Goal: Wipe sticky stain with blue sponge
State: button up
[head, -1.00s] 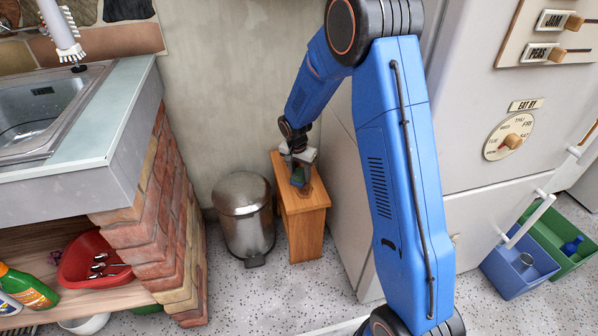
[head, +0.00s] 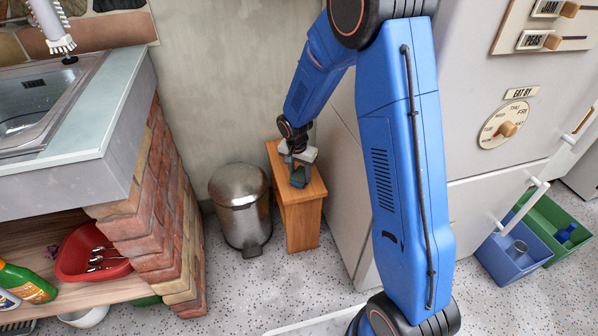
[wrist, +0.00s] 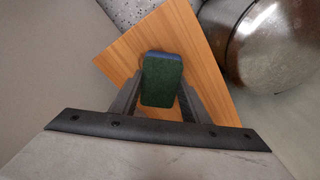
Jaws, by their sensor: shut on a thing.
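My gripper (head: 298,172) is over the top of a small wooden stool (head: 302,226), shut on the blue sponge (head: 299,180). In the wrist view the sponge (wrist: 162,82) sits between the two fingers, its dark green face up and a blue edge at its far end. It is at or just above the wooden top (wrist: 170,32); I cannot tell whether it touches. No stain shows on the visible part of the top now; the area under the sponge and gripper is hidden.
A metal pedal bin (head: 241,205) stands close to the stool's left. A white fridge (head: 480,160) is close on its right. The brick plinth (head: 150,210) with the sink counter is farther left. The speckled floor in front is clear.

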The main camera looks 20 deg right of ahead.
aim_at(301, 182)
jog(key=shift+s+f, duration=0.15)
jog(key=shift+s, duration=1.85)
jog(key=shift+a, duration=0.3)
jog(key=shift+w, duration=6.05)
jog(key=shift+s, duration=0.15)
jog(key=shift+s+f, duration=0.1)
jog(key=shift+s, duration=0.5)
jog(key=shift+s+r, duration=0.15)
jog(key=shift+s, duration=1.5)
jog(key=shift+s+r, duration=0.1)
jog(key=shift+s, duration=1.55)
jog(key=shift+s+f, duration=0.2)
jog(key=shift+s, duration=1.8)
